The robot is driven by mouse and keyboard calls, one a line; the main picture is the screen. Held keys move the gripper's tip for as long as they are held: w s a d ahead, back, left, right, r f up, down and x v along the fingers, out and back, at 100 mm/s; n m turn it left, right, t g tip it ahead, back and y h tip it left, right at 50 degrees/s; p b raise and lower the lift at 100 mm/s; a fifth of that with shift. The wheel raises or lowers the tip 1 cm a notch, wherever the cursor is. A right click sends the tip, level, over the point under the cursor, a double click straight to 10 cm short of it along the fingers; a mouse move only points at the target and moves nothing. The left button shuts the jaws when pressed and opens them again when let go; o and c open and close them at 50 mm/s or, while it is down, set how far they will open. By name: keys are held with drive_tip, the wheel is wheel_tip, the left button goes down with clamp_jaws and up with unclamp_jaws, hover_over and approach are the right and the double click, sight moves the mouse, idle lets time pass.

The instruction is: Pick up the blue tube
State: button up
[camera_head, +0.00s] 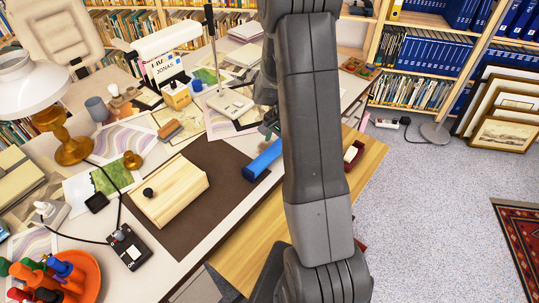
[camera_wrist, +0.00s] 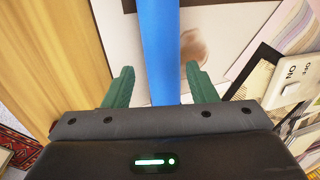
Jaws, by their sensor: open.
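The blue tube (camera_head: 263,160) lies on the cluttered desk (camera_head: 182,268), partly on the brown desk mat (camera_head: 222,162), with its right end hidden behind my arm in the head view. In the wrist view the blue tube (camera_wrist: 160,55) runs from the top edge down between the two green fingers. My gripper (camera_wrist: 160,85) is open, with one finger on each side of the tube and a gap on both sides. In the head view my gripper is mostly hidden by my arm; a bit of it (camera_head: 270,126) shows just beyond the tube.
A wooden box (camera_head: 170,192) with a black knob stands left of the tube. A white device marked ON and OFF (camera_wrist: 290,80) lies right of my gripper in the wrist view. A lamp (camera_head: 68,146), papers and an orange bowl (camera_head: 92,265) crowd the desk. Carpet at right is mostly clear.

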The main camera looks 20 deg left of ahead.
sight(273, 149)
drive_tip(key=shift+s+a+f+p, duration=0.1)
drive_tip(key=shift+a+f+p, duration=0.2)
drive_tip(key=shift+f, duration=0.95)
drive_tip(key=shift+a+f+p, duration=0.1)
drive_tip(key=shift+a+f, duration=0.3)
drive_tip(key=shift+f, duration=0.85)
drive_tip(key=c, duration=0.8)
drive_tip(key=shift+c, duration=0.2)
drive_tip(key=shift+r, duration=0.15)
